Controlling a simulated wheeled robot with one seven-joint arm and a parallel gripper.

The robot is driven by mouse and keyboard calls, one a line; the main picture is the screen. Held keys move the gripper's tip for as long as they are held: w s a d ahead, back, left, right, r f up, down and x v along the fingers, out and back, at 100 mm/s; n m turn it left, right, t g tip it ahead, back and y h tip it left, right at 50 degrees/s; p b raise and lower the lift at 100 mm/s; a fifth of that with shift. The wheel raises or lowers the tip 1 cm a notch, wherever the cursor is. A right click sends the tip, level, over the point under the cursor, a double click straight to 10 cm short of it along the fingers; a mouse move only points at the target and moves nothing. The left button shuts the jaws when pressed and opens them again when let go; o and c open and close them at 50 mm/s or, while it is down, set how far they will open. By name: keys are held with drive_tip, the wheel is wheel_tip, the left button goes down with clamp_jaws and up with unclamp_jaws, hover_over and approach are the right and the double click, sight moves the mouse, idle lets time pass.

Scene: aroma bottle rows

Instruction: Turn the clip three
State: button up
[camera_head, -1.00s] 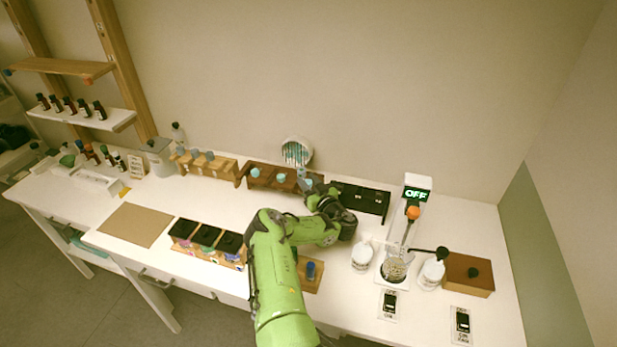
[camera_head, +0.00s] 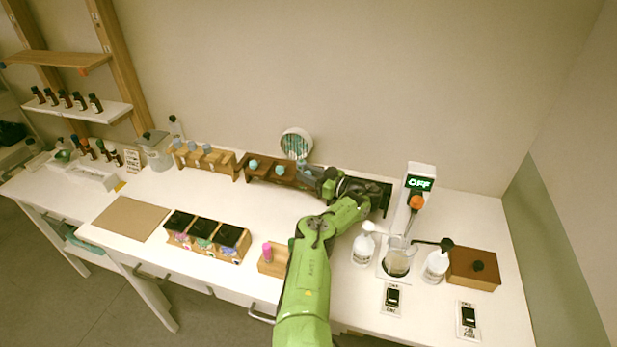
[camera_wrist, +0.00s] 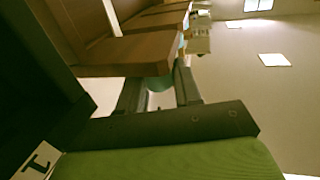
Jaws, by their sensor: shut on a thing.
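A dark brown wooden rack (camera_head: 240,171) stands at the back of the table. Two pale teal round clips (camera_head: 253,164) (camera_head: 280,169) show on it. My gripper (camera_head: 305,173) reaches the rack's right end from the right and hides that end in the head view. In the wrist view, a teal round piece (camera_wrist: 160,83) sits between the fingers of my gripper (camera_wrist: 160,95), against the end of a brown wooden block (camera_wrist: 135,54). The fingers are shut on this piece, which seems to be the third clip. Most of it is hidden.
A black rack (camera_head: 386,200) lies behind my forearm, mostly covered. A light wooden rack (camera_head: 205,162) stands left.

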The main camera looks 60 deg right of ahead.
sight(308, 173)
idle(0.3)
drive_tip(key=o, duration=0.9)
drive_tip(key=shift+w, duration=0.1)
drive_tip(key=shift+o, duration=0.2)
wheel_tip(308, 173, up, 10)
drive_tip(key=shift+r, duration=0.1)
